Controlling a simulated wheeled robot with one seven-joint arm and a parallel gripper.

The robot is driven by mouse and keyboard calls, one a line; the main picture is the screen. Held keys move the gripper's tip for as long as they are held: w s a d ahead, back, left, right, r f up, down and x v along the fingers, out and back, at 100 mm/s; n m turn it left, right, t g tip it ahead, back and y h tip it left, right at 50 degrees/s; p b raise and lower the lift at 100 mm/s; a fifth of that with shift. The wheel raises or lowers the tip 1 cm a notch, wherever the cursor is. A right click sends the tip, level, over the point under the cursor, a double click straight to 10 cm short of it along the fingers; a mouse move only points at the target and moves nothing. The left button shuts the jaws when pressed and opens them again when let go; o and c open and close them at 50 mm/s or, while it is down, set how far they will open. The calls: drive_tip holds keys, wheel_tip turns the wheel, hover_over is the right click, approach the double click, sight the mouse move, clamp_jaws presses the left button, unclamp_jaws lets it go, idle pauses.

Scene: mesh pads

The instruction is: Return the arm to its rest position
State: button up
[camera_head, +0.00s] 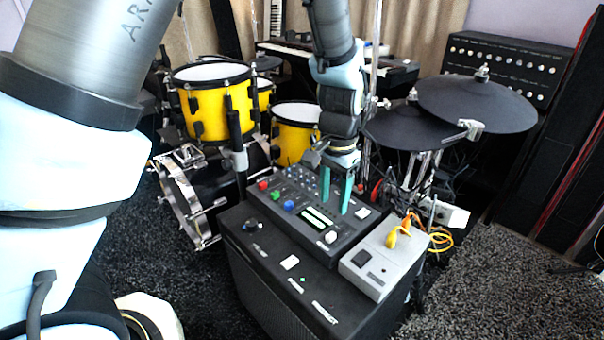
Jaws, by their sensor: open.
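My gripper (336,191) points down with its two teal fingers apart, and nothing shows between them. It is over the black control panel (300,215) with coloured buttons and a small display. Whether the fingertips touch the panel, I cannot tell. My arm comes in from the left edge, and its far part reaches down from the top middle to the gripper.
The panel and a grey box (384,262) with yellow plugs sit on a black cabinet (262,282). Yellow drums (216,105) stand behind left, dark cymbal pads (477,104) behind right. A keyboard (292,48) is at the back. Carpet (478,290) at right is clear.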

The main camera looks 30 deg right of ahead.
drive_tip(key=w+a+r+n, duration=0.3)
drive_tip(key=w+a+n, duration=0.1)
drive_tip(key=w+a, duration=0.45)
drive_tip(key=w+a+r+n+t, duration=0.1)
drive_tip(key=a+r+n, duration=0.15)
drive_tip(key=a, duration=0.75)
drive_tip(key=a+r+n, duration=0.1)
drive_tip(key=a+n, duration=0.3)
drive_tip(key=a, duration=0.6)
drive_tip(key=w+a+r+n+t, duration=0.1)
drive_tip(key=a+r+n, duration=0.15)
drive_tip(key=a, duration=0.65)
wheel_tip(320, 180, up, 18)
drive_tip(key=p, duration=1.9)
drive_tip(key=shift+a+r+n, duration=0.25)
drive_tip(key=shift+a+n, duration=0.05)
drive_tip(key=shift+n, duration=0.1)
